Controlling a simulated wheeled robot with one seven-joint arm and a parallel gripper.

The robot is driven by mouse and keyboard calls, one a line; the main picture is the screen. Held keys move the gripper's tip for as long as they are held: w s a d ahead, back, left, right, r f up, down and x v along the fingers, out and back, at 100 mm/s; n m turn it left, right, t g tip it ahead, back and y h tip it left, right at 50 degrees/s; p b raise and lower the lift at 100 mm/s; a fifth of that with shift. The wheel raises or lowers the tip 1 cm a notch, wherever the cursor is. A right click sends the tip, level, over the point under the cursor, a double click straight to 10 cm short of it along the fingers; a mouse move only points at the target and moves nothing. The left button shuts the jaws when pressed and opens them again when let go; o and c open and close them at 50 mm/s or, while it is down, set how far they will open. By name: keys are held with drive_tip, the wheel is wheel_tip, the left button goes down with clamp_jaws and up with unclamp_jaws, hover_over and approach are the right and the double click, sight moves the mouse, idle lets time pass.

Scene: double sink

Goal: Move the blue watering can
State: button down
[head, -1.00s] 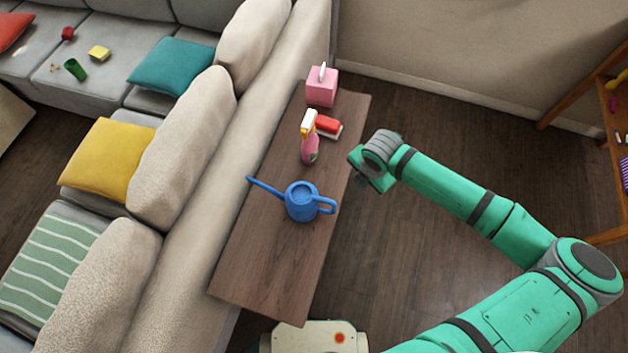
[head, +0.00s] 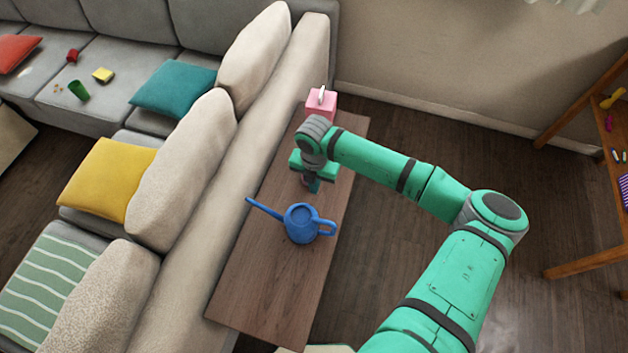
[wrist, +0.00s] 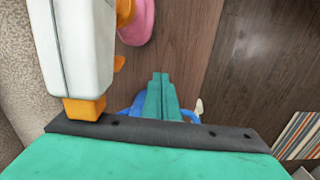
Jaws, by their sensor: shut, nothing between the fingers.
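The blue watering can (head: 300,224) stands upright on the narrow brown table, spout to the left and handle to the right. My gripper (head: 313,186) is above the table, just beyond the can toward the back, and apart from it in the head view. In the wrist view my gripper's fingers (wrist: 160,84) are shut together and empty. Parts of the watering can (wrist: 134,109) show on both sides of the fingers, and the rest is hidden behind them and the gripper body.
The table (head: 250,300) is bare at its front end. A pink tissue box (head: 322,103) stands at the back. The sofa back (head: 187,255) runs along the left; open floor (head: 400,240) lies right.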

sight(309, 204)
drive_tip(key=f, duration=0.4)
drive_tip(key=shift+s+a, duration=0.1)
drive_tip(key=shift+s, duration=0.15)
drive_tip(key=shift+s+a+r, duration=0.1)
drive_tip(key=shift+s+a, duration=0.1)
drive_tip(key=shift+s, duration=0.3)
drive_tip(key=shift+s+a, duration=0.15)
drive_tip(key=shift+s, duration=0.3)
drive_tip(key=shift+s+a, duration=0.2)
drive_tip(key=shift+s, duration=0.5)
drive_tip(key=shift+a, duration=0.1)
